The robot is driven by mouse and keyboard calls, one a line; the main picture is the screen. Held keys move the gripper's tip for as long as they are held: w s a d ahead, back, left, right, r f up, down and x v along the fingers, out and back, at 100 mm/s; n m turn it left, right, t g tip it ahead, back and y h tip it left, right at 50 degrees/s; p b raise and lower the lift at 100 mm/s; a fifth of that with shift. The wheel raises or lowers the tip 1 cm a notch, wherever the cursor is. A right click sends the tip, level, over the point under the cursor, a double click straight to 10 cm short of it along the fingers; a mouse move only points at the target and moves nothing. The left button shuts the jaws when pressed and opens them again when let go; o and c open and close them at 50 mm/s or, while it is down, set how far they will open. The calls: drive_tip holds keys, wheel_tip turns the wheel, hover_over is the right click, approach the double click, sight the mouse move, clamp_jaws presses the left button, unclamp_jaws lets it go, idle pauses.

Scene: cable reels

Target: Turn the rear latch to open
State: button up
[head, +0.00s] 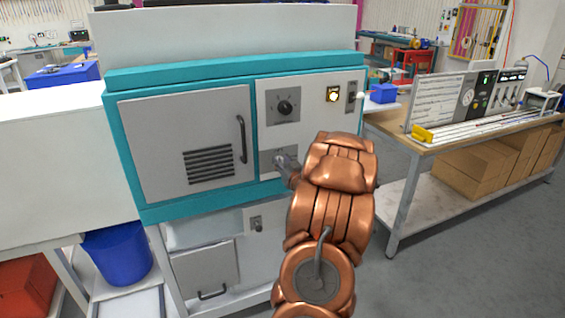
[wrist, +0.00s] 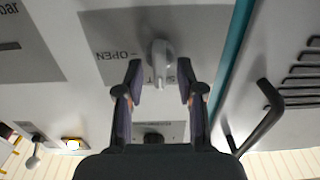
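A grey latch (wrist: 160,58) with a short lever sits on a darker plate marked "OPEN" on one side; the other word is partly covered. In the wrist view the lever points down the picture, between my fingers. My gripper (wrist: 160,74) is open, with one dark finger on each side of the lever and a visible gap to each. In the head view my gripper (head: 286,168) is at the latch's plate (head: 279,155), low on the cabinet's right panel, and mostly hides the latch. No label showing says "rear".
The teal cabinet (head: 235,69) has a grey door (head: 170,130) with a black handle left of the latch. Another small latch (head: 257,223) is below. A workbench (head: 400,135) stands right.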

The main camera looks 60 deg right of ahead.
clamp_jaws()
idle(0.3)
drive_tip(key=shift+r, duration=0.1)
drive_tip(key=m, duration=0.2)
drive_tip(key=m+p, duration=0.1)
drive_tip(key=m, duration=0.1)
drive_tip(key=shift+s+d+m, duration=0.15)
drive_tip(key=shift+m, duration=0.25)
drive_tip(key=shift+s+d+f+m+p, duration=0.1)
drive_tip(key=shift+f+m+p, duration=0.05)
drive_tip(key=shift+m, duration=2)
drive_tip(key=shift+s+d+f+m+p, duration=0.1)
drive_tip(key=shift+f+m+p, duration=0.05)
drive_tip(key=shift+m, duration=1.95)
drive_tip(key=shift+d+f+m+p, duration=0.1)
drive_tip(key=shift+f+m+p, duration=0.05)
drive_tip(key=shift+m, duration=2)
